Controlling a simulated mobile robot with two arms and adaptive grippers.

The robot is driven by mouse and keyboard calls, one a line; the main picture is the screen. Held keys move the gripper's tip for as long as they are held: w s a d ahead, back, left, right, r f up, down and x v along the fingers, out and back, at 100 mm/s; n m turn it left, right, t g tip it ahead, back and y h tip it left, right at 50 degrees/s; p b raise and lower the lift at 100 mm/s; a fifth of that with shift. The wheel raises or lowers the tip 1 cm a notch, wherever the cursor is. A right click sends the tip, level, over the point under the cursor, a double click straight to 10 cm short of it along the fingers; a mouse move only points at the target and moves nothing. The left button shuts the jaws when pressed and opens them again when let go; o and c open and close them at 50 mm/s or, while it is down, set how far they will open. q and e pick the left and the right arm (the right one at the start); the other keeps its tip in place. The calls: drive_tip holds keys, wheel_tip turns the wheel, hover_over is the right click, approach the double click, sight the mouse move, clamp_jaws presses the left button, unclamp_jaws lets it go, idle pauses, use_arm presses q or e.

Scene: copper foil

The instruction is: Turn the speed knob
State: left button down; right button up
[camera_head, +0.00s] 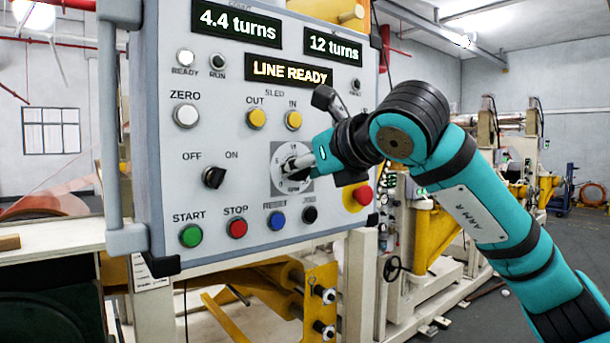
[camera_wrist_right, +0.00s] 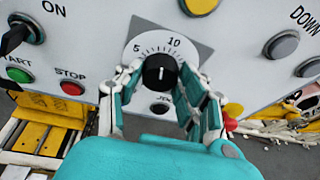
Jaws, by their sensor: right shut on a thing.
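The speed knob (camera_wrist_right: 160,71) is a black round knob on a white dial (camera_wrist_right: 178,47) marked 5 and 10, set on a grey plate. Its white pointer line stands between the 5 and the 10. In the head view the dial (camera_head: 281,154) is partly hidden behind my gripper. My right gripper (camera_head: 311,161) reaches in from the right, its fingers at the panel. In the right wrist view the gripper (camera_wrist_right: 160,86) has one finger on each side of the knob, shut on it. My left gripper is not in view.
The grey panel (camera_head: 225,130) has a dark selector switch (camera_head: 214,177), green, red, blue and black buttons below, and a red emergency button (camera_head: 362,195) just right of the dial. Displays read 4.4 turns, 12 turns and LINE READY. Yellow machinery stands beneath and behind.

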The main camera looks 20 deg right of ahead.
drive_tip(key=shift+s+a+f+n+t+h+b, duration=0.1)
drive_tip(key=shift+n+t+h+b, duration=0.3)
drive_tip(key=shift+n+b, duration=0.7)
drive_tip(key=shift+w+a+f+n+t+h+b, duration=0.1)
drive_tip(key=shift+n+t+h+b, duration=0.45)
drive_tip(key=shift+n, duration=0.95)
drive_tip(key=shift+s+f+n+t+h+b, duration=0.1)
drive_tip(key=shift+n+t+h+b, duration=0.15)
drive_tip(key=shift+n+b, duration=0.95)
drive_tip(key=o, duration=1.2)
drive_tip(key=shift+c, duration=0.2)
drive_tip(key=shift+r, duration=0.1)
drive_tip(key=shift+s, duration=0.1)
drive_tip(key=s+r, duration=0.1)
drive_tip(key=s, duration=1)
drive_tip(key=shift+s+d, duration=0.4)
drive_tip(key=shift+d, duration=0.05)
